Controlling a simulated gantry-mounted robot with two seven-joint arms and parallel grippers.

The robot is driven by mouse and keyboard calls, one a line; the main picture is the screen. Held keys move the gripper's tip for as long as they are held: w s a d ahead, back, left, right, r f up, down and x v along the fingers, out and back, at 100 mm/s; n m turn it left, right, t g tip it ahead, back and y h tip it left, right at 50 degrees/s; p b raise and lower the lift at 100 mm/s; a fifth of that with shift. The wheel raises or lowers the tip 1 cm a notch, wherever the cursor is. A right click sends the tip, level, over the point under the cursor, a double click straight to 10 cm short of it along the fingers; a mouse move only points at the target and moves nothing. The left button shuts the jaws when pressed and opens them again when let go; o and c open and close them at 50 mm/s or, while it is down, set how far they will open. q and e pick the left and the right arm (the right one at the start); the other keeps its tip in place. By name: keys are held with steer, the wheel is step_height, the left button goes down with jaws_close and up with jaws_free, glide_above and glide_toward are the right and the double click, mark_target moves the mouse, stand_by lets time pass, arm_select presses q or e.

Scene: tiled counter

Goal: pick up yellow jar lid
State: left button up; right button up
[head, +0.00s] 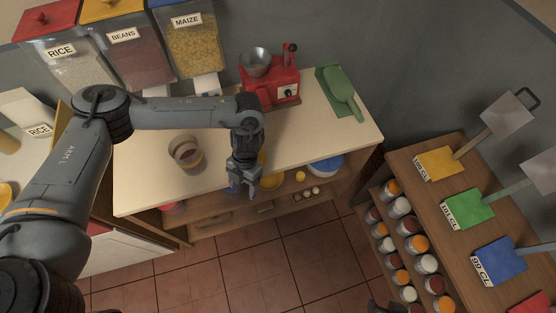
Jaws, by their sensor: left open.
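An open jar (186,152) with brownish contents stands on the counter to the left of the gripper. My right gripper does not show clearly.
Bins of rice (72,60), beans and maize line the wall. Shelves below the counter hold containers. A wooden rack (415,165) with jars and coloured scoops stands right.

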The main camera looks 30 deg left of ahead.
arm_select(q)
steer(key=w+a+r+t+b, duration=0.1)
steer(key=w, duration=0.3)
steer(key=w+a+r+t+b, duration=0.1)
steer(key=w+a+r+b, duration=0.1)
steer(key=w, duration=0.2)
steer(key=w+a+r+t+b, duration=0.1)
steer(key=w+a, duration=0.1)
steer(key=w, duration=0.2)
steer(key=shift+r+n+t+y, duration=0.3)
steer(key=shift+r+n+t, duration=0.05)
steer(key=shift+n+t, duration=0.05)
steer(key=shift+s+a+f+b, duration=0.1)
steer(key=shift+f+b, duration=0.1)
steer(key=shift+f, duration=1.3)
steer(key=shift+s+f+b, duration=0.1)
steer(key=shift+f+b, duration=0.05)
steer(key=shift+f, duration=1.35)
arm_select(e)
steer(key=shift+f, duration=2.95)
arm_select(q)
steer(key=c, duration=1.1)
